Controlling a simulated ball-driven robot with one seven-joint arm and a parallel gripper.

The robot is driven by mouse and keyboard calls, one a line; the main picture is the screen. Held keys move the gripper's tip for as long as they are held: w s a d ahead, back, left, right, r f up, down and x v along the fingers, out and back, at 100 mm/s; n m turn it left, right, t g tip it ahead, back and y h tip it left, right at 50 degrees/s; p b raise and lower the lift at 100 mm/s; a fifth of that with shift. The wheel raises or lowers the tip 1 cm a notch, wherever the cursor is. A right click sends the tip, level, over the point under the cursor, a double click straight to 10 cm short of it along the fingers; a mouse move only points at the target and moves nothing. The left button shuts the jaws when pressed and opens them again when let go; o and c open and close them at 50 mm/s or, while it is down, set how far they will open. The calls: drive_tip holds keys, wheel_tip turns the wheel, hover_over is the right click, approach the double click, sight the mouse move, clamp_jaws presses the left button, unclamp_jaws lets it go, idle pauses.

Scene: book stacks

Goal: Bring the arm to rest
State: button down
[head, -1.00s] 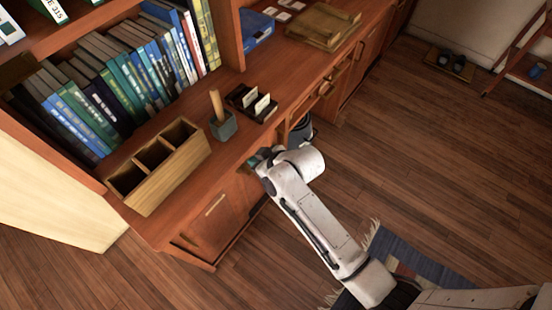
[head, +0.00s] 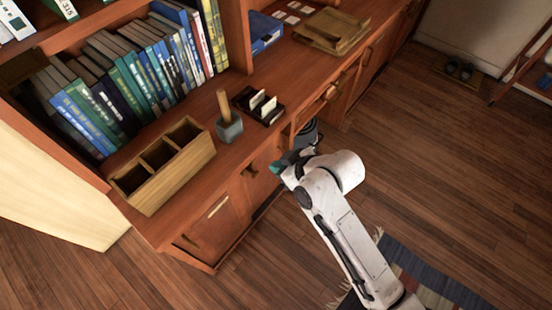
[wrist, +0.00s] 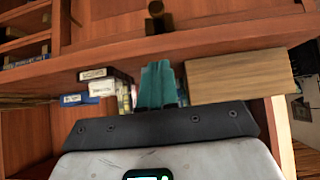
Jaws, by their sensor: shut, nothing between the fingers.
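My gripper (head: 281,167) is at the end of my white arm, in front of the wooden cabinet's (head: 228,205) edge. In the head view only a bit of its teal fingers shows, and the wrist partly hides it. In the wrist view the teal fingers (wrist: 157,84) are together and empty, with the cabinet behind them. I cannot tell from the head view how close they are to the cabinet front.
On the cabinet top stand a three-part wooden box (head: 178,180), a grey cup (head: 230,129) with a wooden handle and a dark card holder (head: 266,107). Books (head: 150,75) fill the shelf behind. A striped rug (head: 430,275) lies at lower right; the floor beyond is open.

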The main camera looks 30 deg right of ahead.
drive_tip(key=s+d+f+m+g+h, duration=0.1)
drive_tip(key=s+d+m+g, duration=0.1)
drive_tip(key=s, duration=0.9)
drive_tip(key=s+d+f+m+g+h, duration=0.1)
drive_tip(key=s+g, duration=0.4)
drive_tip(key=s, duration=0.6)
drive_tip(key=d+m+h, duration=0.1)
drive_tip(key=d, duration=0.1)
drive_tip(key=shift+s+d+f+g, duration=0.15)
drive_tip(key=shift+s+d+g, duration=0.15)
drive_tip(key=shift+d, duration=0.1)
